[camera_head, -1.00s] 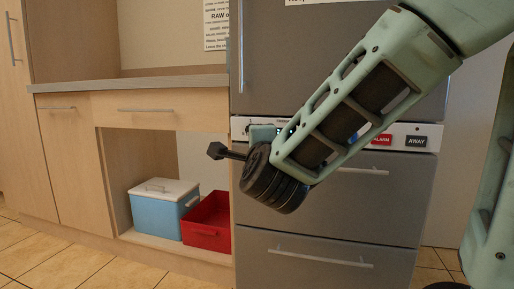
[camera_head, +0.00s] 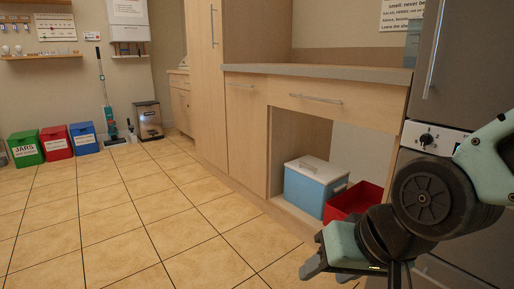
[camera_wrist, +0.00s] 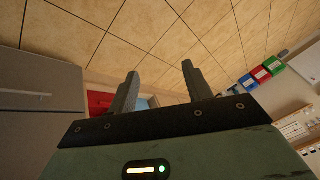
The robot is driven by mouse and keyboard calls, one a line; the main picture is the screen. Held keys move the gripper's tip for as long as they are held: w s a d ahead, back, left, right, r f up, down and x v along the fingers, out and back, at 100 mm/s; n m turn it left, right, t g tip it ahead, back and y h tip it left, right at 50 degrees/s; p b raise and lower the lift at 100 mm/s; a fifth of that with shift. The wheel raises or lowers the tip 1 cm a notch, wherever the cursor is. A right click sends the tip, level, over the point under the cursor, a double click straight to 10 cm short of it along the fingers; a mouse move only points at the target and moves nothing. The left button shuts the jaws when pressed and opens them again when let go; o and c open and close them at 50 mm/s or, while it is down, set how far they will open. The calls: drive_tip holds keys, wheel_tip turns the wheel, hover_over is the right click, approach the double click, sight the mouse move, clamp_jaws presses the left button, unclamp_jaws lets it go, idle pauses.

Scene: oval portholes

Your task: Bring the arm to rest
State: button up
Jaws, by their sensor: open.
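My arm is bent at the lower right of the head view, with dark round joints and pale green links. My gripper shows in the wrist view (camera_wrist: 161,82) with its two dark fingers spread apart. Nothing is between them. In the head view the gripper end is low, in front of the cabinet, and only partly clear to see.
A blue box with a white lid (camera_head: 314,187) and a red bin (camera_head: 352,201) sit in the open cabinet bay beside my arm. A grey appliance (camera_head: 458,70) stands at the right. Green, red and blue bins (camera_head: 56,143) line the far wall. The tiled floor (camera_head: 130,215) at left is clear.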

drive_tip(key=s+d+r+n+g+h+p, duration=0.25)
drive_tip(key=s+n+g+p, duration=0.2)
drive_tip(key=s+n, duration=0.4)
wheel_tip(320, 180, up, 36)
drive_tip(key=s+m+p, duration=0.1)
drive_tip(key=p, duration=3.4)
drive_tip(key=shift+d+f+h+p, duration=0.2)
drive_tip(key=shift+d+h+p, duration=0.15)
drive_tip(key=shift+p, duration=0.05)
